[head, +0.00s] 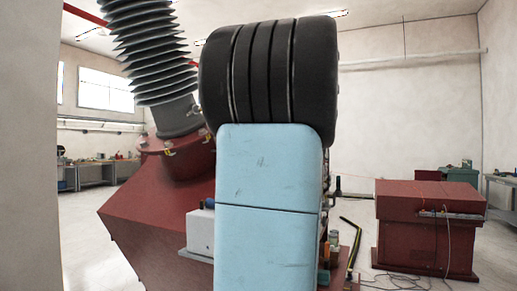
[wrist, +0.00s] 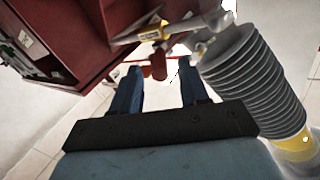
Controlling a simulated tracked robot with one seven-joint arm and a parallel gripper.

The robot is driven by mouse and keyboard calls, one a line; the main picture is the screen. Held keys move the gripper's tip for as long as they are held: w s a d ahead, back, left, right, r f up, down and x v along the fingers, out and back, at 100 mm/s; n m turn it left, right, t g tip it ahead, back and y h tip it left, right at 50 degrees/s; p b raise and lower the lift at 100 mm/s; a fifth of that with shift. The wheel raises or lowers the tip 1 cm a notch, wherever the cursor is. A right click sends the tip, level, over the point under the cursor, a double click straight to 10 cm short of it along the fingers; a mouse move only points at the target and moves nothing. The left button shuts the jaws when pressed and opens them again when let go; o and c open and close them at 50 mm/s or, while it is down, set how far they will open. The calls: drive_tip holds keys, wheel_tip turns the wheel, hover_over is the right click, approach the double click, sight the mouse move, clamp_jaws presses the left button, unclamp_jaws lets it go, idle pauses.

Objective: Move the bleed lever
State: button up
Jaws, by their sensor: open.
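My gripper (wrist: 160,72) shows in the wrist view with its two blue fingers apart. Beyond and between the fingertips is a small red cylindrical part (wrist: 157,66); I cannot tell whether the fingers touch it. Above it is a bar with a yellow band (wrist: 140,35), beside a dark red housing (wrist: 75,35). I cannot tell for certain which of these parts is the bleed lever. In the head view my own arm hides the gripper and the area in front of it.
A grey ribbed bushing (wrist: 258,80) stands close right of the fingers; it also shows in the head view (head: 147,50) on the red transformer (head: 155,220). A white box (head: 200,232) and a bent black-yellow bar (head: 352,248) are near my arm. A red cabinet (head: 425,250) stands right.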

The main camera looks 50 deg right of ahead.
drive_tip(key=s+a, duration=0.1)
drive_tip(key=s, duration=0.7)
drive_tip(key=shift+s+a, duration=0.15)
drive_tip(key=shift+a, duration=0.15)
drive_tip(key=shift+c, duration=0.3)
